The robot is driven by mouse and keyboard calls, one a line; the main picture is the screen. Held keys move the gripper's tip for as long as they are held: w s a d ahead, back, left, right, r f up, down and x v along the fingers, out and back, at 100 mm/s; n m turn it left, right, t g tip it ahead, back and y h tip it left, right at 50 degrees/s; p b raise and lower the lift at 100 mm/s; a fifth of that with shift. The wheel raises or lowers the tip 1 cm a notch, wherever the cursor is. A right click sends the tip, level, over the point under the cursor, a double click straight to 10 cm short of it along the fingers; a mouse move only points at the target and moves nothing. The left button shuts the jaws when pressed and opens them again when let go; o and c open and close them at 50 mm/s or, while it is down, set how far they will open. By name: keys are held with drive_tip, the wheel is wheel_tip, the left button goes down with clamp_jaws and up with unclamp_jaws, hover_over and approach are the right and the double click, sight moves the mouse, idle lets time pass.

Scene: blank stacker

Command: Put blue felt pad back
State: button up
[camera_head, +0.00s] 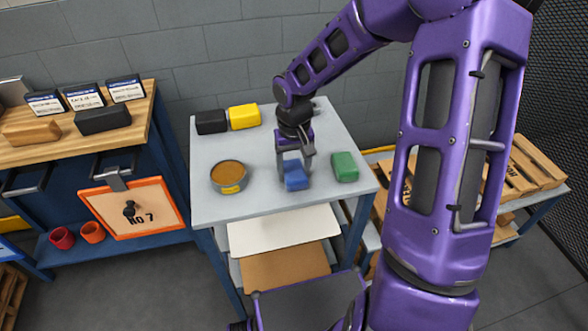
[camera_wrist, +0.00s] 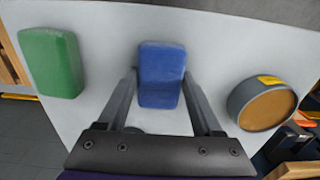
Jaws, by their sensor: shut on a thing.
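The blue felt pad (camera_head: 297,178) is a rounded blue block at the right-front part of the grey table (camera_head: 215,205). My gripper (camera_head: 295,165) reaches down over it from above. In the wrist view the blue pad (camera_wrist: 161,66) is between the two fingers of my gripper (camera_wrist: 160,82), which is shut on it. I cannot tell whether the pad rests on the table or is held just above it.
A green block (camera_head: 344,166) lies just right of the pad. A round grey tin with an orange-brown top (camera_head: 229,175) stands to the left. A black block (camera_head: 211,122) and a yellow block (camera_head: 244,117) sit at the back left. The table's middle is clear.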

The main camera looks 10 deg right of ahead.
sight(294, 170)
drive_tip(key=o, duration=1.4)
drive_tip(key=shift+r, duration=0.1)
wheel_tip(294, 170, up, 12)
drive_tip(key=shift+p, duration=0.5)
